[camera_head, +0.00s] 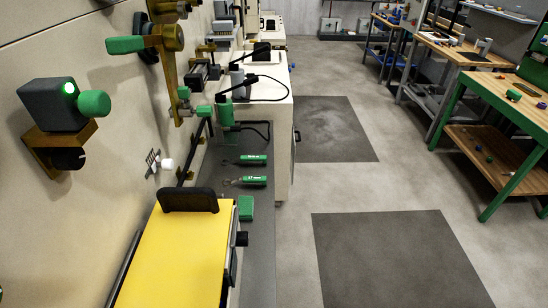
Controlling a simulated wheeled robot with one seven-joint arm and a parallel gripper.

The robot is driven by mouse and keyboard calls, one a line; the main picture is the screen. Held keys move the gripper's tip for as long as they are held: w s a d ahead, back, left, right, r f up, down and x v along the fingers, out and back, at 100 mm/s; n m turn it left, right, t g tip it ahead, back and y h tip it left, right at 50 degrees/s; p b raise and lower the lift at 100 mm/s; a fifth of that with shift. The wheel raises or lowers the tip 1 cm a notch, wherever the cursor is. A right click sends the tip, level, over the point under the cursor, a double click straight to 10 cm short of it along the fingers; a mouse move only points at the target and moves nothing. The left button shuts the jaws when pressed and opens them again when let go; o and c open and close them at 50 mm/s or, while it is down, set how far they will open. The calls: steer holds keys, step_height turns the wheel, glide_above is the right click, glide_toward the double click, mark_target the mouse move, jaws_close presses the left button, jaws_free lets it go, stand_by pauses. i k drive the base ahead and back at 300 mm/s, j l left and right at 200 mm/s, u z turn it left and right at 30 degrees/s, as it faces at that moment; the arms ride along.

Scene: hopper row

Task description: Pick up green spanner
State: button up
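Two green-handled tools that look like spanners lie on a dark grey ledge along the left wall. The farther green tool (252,160) and the nearer green tool (252,181) lie side by side and apart, both pointing left, with pale lettering on their handles. Their thin metal ends at the left are too small to make out clearly. Both lie flat with nothing on them. My gripper is not in view.
A yellow-topped unit (173,258) with a black handle (188,200) stands in front of the ledge. A green block (245,208) lies just nearer than the tools. A green upright device (225,113) stands behind them. The floor (300,210) at right is clear; workbenches (510,85) stand beyond.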

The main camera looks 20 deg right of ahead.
mark_target(245, 179)
steer(key=i+l+u, duration=0.15)
steer(key=l, duration=0.15)
steer(key=i+l+u, duration=0.15)
steer(key=l, duration=0.2)
steer(key=i+l+u, duration=0.15)
steer(key=l, duration=0.2)
steer(key=i+l+u, duration=0.15)
steer(key=l, duration=0.25)
steer(key=i+l+u, duration=0.15)
steer(key=l, duration=0.2)
steer(key=u, duration=0.5)
steer(key=k+j, duration=0.05)
